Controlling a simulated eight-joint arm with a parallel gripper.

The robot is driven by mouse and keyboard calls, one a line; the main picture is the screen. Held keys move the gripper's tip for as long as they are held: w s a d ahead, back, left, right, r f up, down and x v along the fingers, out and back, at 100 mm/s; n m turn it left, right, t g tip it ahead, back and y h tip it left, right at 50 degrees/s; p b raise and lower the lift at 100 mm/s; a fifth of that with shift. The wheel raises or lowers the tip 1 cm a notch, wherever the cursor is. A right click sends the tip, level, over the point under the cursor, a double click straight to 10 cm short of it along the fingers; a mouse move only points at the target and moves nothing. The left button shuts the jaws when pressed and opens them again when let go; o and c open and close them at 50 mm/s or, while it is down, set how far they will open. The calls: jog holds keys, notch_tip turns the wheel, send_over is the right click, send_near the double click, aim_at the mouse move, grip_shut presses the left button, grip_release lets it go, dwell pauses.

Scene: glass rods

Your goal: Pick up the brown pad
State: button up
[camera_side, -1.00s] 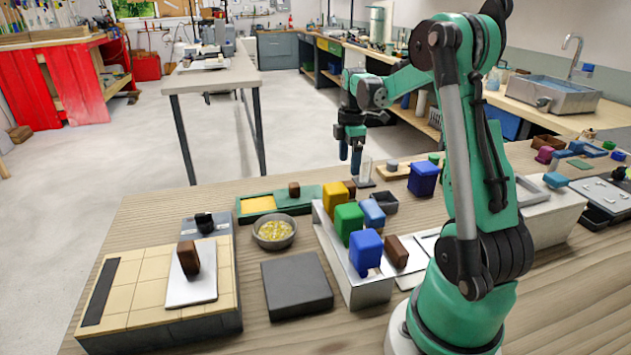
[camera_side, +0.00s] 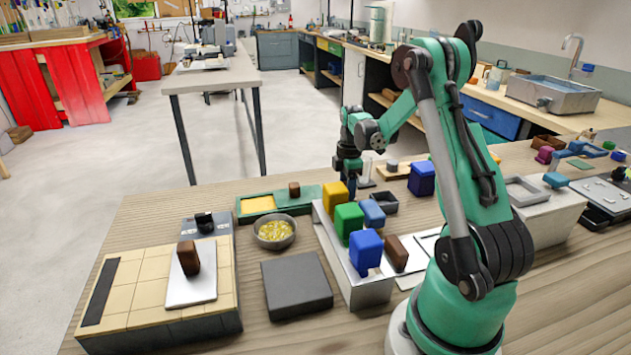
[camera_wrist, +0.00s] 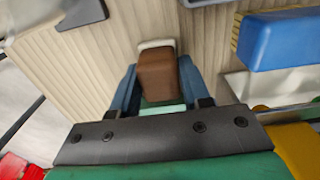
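In the wrist view a brown pad (camera_wrist: 158,75) with a pale edge sits between the two blue fingers of my gripper (camera_wrist: 158,82). The fingers lie close along both its sides; I cannot tell whether they press on it. In the side view my gripper (camera_side: 347,183) is low over the table, just behind the yellow block (camera_side: 335,197), and largely hides the pad there. Other brown pieces stand on the white plate (camera_side: 189,258), on the green tray (camera_side: 294,189) and beside the blue block (camera_side: 396,252).
Yellow, green (camera_side: 348,219) and blue (camera_side: 365,250) blocks stand in a row on a pale raised holder (camera_side: 370,294) in front of my gripper. A dark open box (camera_side: 384,203) is just right of it. A metal bowl (camera_side: 275,232) and a dark slab (camera_side: 296,285) lie left.

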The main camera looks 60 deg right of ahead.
grip_shut()
notch_tip(320, 180, up, 20)
dwell(0.5)
